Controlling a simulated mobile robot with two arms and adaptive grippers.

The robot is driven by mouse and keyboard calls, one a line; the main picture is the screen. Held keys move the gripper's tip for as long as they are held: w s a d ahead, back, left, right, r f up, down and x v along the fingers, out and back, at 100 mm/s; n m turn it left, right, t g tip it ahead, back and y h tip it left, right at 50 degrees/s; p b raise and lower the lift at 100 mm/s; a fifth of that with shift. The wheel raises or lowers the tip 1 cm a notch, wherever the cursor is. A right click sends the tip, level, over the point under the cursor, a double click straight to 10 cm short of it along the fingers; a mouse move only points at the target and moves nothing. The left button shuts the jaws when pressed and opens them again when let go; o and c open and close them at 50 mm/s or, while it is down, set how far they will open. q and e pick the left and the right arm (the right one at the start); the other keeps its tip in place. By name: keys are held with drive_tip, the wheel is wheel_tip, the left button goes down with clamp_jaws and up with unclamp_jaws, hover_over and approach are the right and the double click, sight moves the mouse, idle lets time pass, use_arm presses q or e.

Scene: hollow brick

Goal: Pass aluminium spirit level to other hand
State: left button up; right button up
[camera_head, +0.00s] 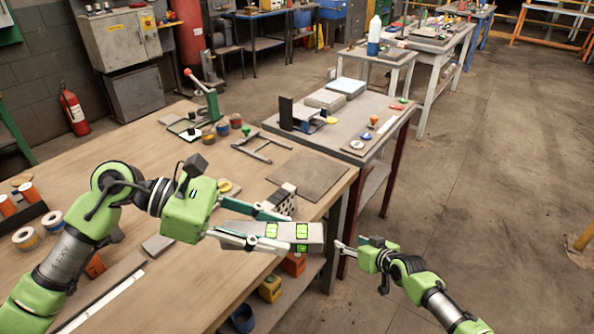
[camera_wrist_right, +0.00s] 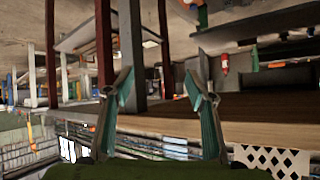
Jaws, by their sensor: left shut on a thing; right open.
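The aluminium spirit level (camera_head: 312,240) is a pale grey bar with bright green vial windows. It lies roughly level in the head view, held in the air by the front right table edge. My left gripper (camera_head: 262,229) is shut on it, its fingers along opposite sides. My right gripper (camera_head: 345,248) is just right of the level's free end, apparently with a small gap. In the right wrist view, my right gripper (camera_wrist_right: 160,95) is open with nothing between its fingers. I cannot make out the level in that view.
A perforated brick (camera_head: 284,200) stands on the wooden table (camera_head: 180,290) behind the level. A flat dark plate (camera_head: 308,174) and a metal frame (camera_head: 262,148) lie beyond. A grey side table (camera_head: 350,112) adjoins it. The floor (camera_head: 480,210) at right is open.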

drive_tip(key=w+a+r+n+t+y, duration=0.1)
drive_tip(key=w+a+r, duration=0.15)
drive_tip(key=r, duration=0.55)
drive_tip(key=w+a+r+y, duration=0.1)
drive_tip(key=w+r, duration=0.2)
drive_tip(key=r, duration=0.4)
drive_tip(key=s+a+r+n+g+y, duration=0.2)
drive_tip(key=a+r+n, duration=0.1)
drive_tip(key=a+r, duration=0.55)
drive_tip(key=s+a+r+n+g+y, duration=0.2)
drive_tip(key=a+r, duration=0.5)
drive_tip(key=r, duration=0.3)
drive_tip(key=s+a+r+n+g+h, duration=0.1)
drive_tip(key=s+a+r+n+g, duration=0.25)
drive_tip(key=s, duration=0.35)
wheel_tip(320, 180, up, 9)
drive_tip(key=n+g+h, duration=0.4)
drive_tip(key=n+h, duration=0.2)
drive_tip(key=h, duration=0.3)
hover_over(297, 231)
drive_tip(key=shift+m, duration=0.25)
wheel_tip(297, 231, down, 11)
drive_tip(key=shift+f, duration=0.1)
